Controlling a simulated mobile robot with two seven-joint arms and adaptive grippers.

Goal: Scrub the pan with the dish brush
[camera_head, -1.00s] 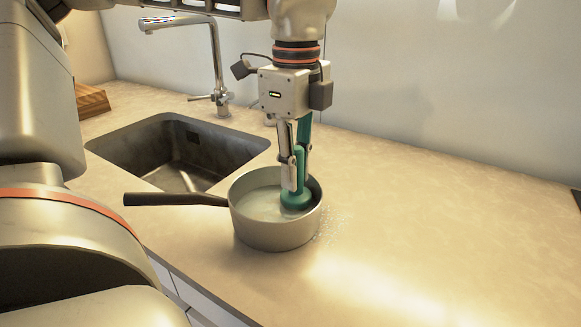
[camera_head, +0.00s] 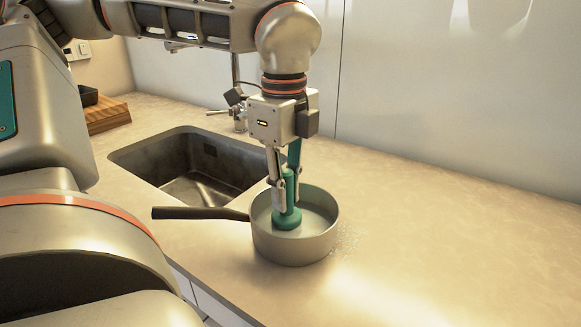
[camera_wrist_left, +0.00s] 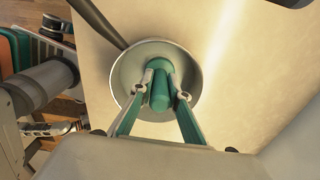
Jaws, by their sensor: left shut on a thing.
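A grey metal pan (camera_head: 295,243) with a dark handle (camera_head: 200,213) stands on the counter to the right of the sink. The handle points left. My left gripper (camera_head: 281,186) points down over the pan and is shut on the green dish brush (camera_head: 287,217). The brush is upright, with its wide end inside the pan towards the left of its floor. In the left wrist view the brush (camera_wrist_left: 161,90) sits between the two fingers, above the round pan (camera_wrist_left: 130,75). The brush's underside is hidden.
The sunken sink (camera_head: 200,180) with its tap (camera_head: 237,115) lies left of and behind the pan. A wooden block (camera_head: 107,115) stands at the far left. Small pale specks (camera_head: 347,240) lie on the counter right of the pan. The counter further right is clear.

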